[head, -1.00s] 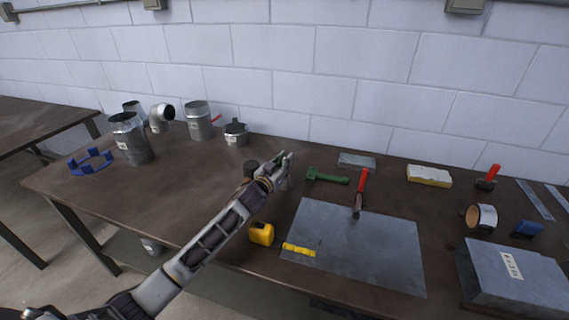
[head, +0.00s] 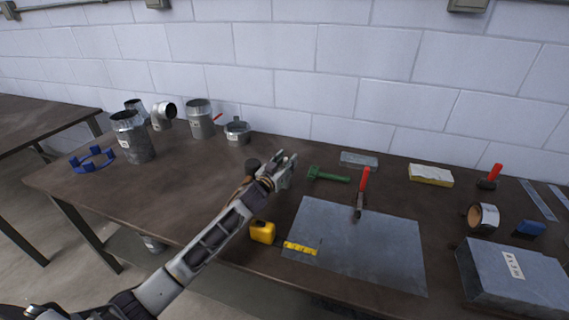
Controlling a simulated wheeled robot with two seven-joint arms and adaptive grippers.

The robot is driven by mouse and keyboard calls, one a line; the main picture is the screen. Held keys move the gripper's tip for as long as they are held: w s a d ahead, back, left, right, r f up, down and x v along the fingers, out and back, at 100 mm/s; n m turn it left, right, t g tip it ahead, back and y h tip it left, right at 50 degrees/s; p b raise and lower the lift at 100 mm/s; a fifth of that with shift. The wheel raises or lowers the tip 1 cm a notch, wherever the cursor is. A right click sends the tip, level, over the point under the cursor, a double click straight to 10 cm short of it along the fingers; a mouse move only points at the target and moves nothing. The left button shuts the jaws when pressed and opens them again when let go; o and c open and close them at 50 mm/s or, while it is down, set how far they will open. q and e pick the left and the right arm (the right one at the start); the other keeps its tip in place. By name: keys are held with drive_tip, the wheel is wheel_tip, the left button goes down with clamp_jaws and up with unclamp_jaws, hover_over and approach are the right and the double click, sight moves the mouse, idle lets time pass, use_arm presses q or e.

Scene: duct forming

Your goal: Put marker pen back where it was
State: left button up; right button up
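I cannot make out a marker pen for certain in the head view. A small metal cup (head: 237,134) stands near the wall, with a thin upright piece at its rim that is too small to identify. A thin red item (head: 218,117) shows beside the tall metal duct piece (head: 200,120); I cannot tell what it is. My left gripper (head: 287,163) is over the middle of the table, left of the green-handled tool (head: 328,175). Its fingertips are small, and I cannot tell whether they are open or hold anything. My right gripper is not in view.
The brown table (head: 190,195) is clear at its left middle. A sheet metal plate (head: 365,245), red-handled tool (head: 364,190), yellow tape measure (head: 262,232), tape roll (head: 482,217) and grey box (head: 515,275) occupy the right.

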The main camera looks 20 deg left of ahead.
use_arm(q)
drive_tip(key=shift+r, duration=0.15)
drive_tip(key=shift+s+a, duration=0.2)
drive_tip(key=shift+s, duration=0.75)
drive_tip(key=s+a, duration=0.2)
drive_tip(key=s, duration=0.8)
idle(2.0)
idle(0.3)
